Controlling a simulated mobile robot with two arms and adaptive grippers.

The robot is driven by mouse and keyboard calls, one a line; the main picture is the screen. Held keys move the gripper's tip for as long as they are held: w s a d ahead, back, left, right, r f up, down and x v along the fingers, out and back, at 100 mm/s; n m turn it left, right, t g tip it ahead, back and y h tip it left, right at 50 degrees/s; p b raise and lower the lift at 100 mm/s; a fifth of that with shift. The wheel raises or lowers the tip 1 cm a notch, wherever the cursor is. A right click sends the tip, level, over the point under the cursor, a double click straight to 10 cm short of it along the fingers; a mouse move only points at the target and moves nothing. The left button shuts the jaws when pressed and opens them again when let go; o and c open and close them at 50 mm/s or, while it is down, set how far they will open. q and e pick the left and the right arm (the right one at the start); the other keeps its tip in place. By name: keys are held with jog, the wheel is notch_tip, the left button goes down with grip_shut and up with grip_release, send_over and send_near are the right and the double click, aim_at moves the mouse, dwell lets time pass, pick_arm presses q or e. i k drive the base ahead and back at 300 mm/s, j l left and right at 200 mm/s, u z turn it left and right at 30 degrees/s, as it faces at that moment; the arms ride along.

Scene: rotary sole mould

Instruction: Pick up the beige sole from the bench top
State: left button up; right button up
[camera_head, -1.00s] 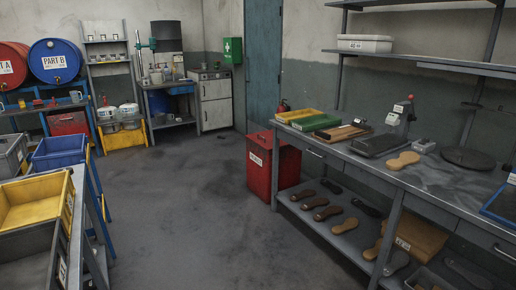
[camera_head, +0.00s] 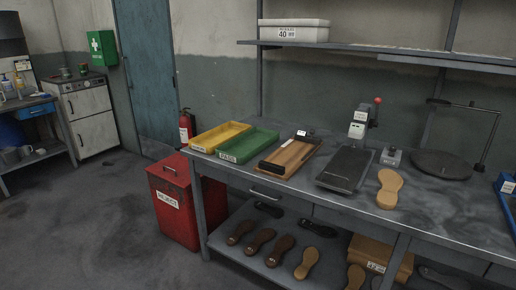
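The beige sole (camera_head: 390,188) lies flat on the grey bench top (camera_head: 445,215), near its front edge. It is just right of a dark flat plate device (camera_head: 345,168) and in front of a small grey box (camera_head: 391,157). Nothing covers it. Neither of my grippers shows in the head view.
A yellow tray (camera_head: 219,137), a green tray (camera_head: 247,145) and a wooden board fixture (camera_head: 291,154) stand on the bench's left. A round dark turntable (camera_head: 441,164) is right of the sole. A red bin (camera_head: 174,202) stands by the bench's left end. Floor at left is clear.

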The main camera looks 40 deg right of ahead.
aim_at(391, 182)
jog(key=i+z, duration=0.1)
jog(key=i, duration=0.95)
jog(key=i+j+z, duration=0.1)
jog(key=i+j, duration=0.15)
jog(key=i, duration=0.75)
jog(key=i+z, duration=0.2)
jog(key=z, duration=1.85)
